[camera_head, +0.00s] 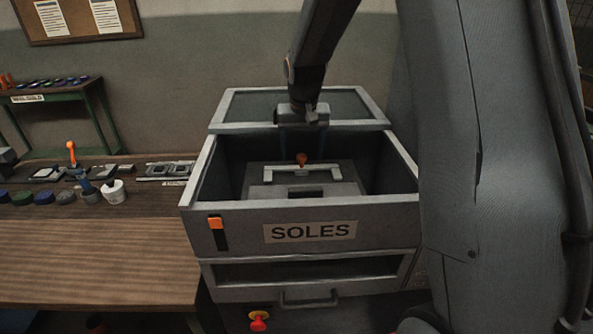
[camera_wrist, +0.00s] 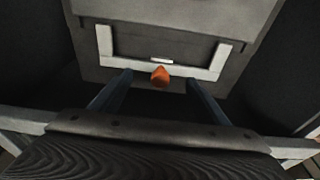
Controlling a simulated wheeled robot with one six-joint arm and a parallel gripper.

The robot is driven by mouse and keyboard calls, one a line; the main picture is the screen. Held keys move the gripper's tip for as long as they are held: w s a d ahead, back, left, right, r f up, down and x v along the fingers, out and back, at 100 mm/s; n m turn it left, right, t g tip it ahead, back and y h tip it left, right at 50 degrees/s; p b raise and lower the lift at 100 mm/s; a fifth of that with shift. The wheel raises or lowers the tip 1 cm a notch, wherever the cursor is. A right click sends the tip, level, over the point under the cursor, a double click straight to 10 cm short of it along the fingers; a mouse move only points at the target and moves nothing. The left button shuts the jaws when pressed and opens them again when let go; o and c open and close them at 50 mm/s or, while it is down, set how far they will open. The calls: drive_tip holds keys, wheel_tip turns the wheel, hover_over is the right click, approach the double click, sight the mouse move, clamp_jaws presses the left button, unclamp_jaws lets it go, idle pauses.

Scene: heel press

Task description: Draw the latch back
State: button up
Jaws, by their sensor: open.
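An orange knob (camera_head: 302,158) stands on a pale U-shaped bracket (camera_head: 275,174) inside the open grey box labelled SOLES (camera_head: 255,213). An orange-topped slider (camera_head: 216,223) sits in a dark slot on the box front; I cannot tell which of the two is the latch. My gripper (camera_head: 303,147) points down into the box over the knob, fingers apart and empty. In the wrist view the knob (camera_wrist: 160,76) shows between the two fingers (camera_wrist: 159,80), with a gap on each side. The pale bracket (camera_wrist: 170,68) lies just beyond it.
The box walls rise around my gripper, and a raised lid (camera_head: 240,108) stands behind. Below are a handle (camera_head: 309,301) and a red knob (camera_head: 259,320). A wooden bench (camera_head: 90,260) at left holds a white cup (camera_head: 113,191) and several small parts.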

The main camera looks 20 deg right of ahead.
drive_tip(key=shift+r+p, duration=0.3)
drive_tip(key=shift+r, duration=0.35)
drive_tip(key=shift+s+a+r+p, duration=0.15)
drive_tip(key=shift+s+r+p, duration=0.25)
drive_tip(key=shift+s, duration=0.35)
drive_tip(key=shift+s+a+r+p, duration=0.15)
drive_tip(key=shift+s+r+p, duration=0.1)
drive_tip(key=shift+s+p, duration=0.35)
drive_tip(key=shift+s+a+r+p, duration=0.15)
drive_tip(key=shift+s+r+p, duration=0.2)
drive_tip(key=shift+s, duration=0.5)
drive_tip(key=shift+r, duration=0.1)
drive_tip(key=shift+r+p, duration=0.85)
drive_tip(key=shift+r, duration=0.55)
